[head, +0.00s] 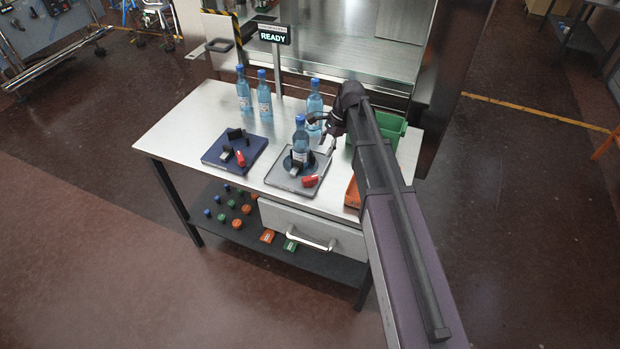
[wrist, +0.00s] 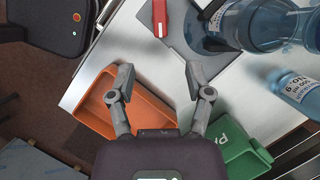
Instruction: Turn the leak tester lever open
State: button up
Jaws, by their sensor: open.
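A grey plate fixture (head: 283,184) on the table holds an upright blue bottle (head: 300,148) and has a red lever (head: 310,181) at its front right. The red lever also shows at the top of the wrist view (wrist: 160,18), beyond my fingertips. A second fixture, a dark blue plate (head: 217,155), carries black blocks and its own red lever (head: 240,158). Which fixture is the leak tester I cannot tell from any label. My gripper (head: 325,131) is open and empty, close to the bottle's right side in the head view. In the wrist view its fingers (wrist: 157,78) are spread apart, clear of the lever.
An orange bin (wrist: 150,106) and a green bin (wrist: 228,146) lie below my fingers in the wrist view. Three more blue bottles (head: 264,95) stand at the table's back. A sign (head: 274,36) reads READY. A drawer (head: 300,228) and several coloured caps are below the tabletop.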

aim_at(310, 177)
jog(key=shift+f, duration=0.1)
jog(key=b+x, duration=1.2)
jog(key=x, duration=0.1)
jog(key=shift+a+f+b, duration=0.1)
jog(key=shift+f+b, duration=0.2)
jog(key=shift+b, duration=0.05)
dwell(0.3)
jog(key=shift+c, duration=0.2)
grip_shut()
